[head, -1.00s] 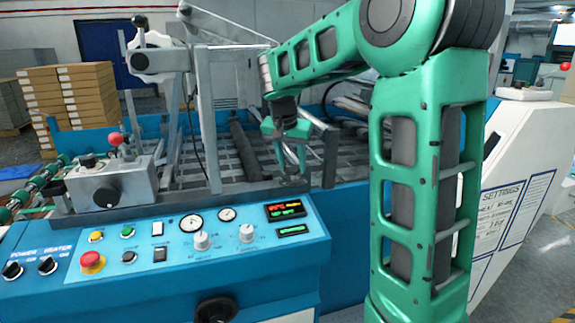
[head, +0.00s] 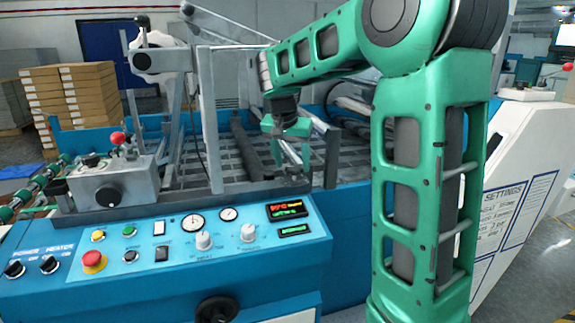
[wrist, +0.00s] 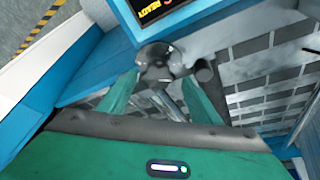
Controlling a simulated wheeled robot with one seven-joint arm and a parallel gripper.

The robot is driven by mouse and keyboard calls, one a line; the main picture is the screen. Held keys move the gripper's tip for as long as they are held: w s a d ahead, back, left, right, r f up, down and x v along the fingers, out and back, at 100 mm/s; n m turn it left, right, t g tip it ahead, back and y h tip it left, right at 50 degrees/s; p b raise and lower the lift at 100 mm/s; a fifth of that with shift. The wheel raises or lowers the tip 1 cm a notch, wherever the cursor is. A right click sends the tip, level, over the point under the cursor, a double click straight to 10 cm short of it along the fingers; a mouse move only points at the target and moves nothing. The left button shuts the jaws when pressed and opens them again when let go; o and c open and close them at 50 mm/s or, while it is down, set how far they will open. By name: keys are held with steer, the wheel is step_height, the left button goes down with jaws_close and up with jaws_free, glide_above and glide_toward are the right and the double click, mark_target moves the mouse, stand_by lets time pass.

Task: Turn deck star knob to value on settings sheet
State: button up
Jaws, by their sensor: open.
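My gripper (head: 296,172) is over the right front part of the machine deck, pointing down. In the wrist view its two green fingers (wrist: 160,84) are apart. A grey, shiny rounded knob (wrist: 160,62) shows just beyond and between the fingertips; it looks like the deck star knob, but its lobes and any value marks are unclear. I cannot tell whether the fingers touch it. In the head view the knob is too small to make out beside the fingers. The settings sheet (head: 513,212) is on the white panel at the right, partly behind my arm; its handwriting is too small to read.
The blue control panel (head: 165,255) with knobs, gauges and a red stop button (head: 93,261) lies in front of the deck. A lit display (head: 286,210) is close to the gripper. Grey rails and posts (head: 331,158) stand around it. Stacked boxes (head: 90,100) are at back left.

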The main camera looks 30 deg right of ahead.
steer(key=v, duration=1)
steer(key=shift+a, duration=0.1)
steer(key=s+d+f+n+g+y, duration=0.15)
steer(key=s+f, duration=0.25)
steer(key=s, duration=0.4)
steer(key=s+d+f+n+h, duration=0.15)
steer(key=s+f, duration=0.25)
steer(key=s, duration=0.4)
steer(key=s+a+f+y, duration=0.2)
steer(key=s+f, duration=0.3)
steer(key=s, duration=0.3)
steer(key=s+a+f+n+g+y, duration=0.1)
steer(key=s+a+f, duration=0.1)
steer(key=s+f, duration=0.4)
steer(key=s, duration=0.3)
steer(key=shift+f+y, duration=0.25)
steer(key=shift+y, duration=0.15)
steer(key=shift+s, duration=0.15)
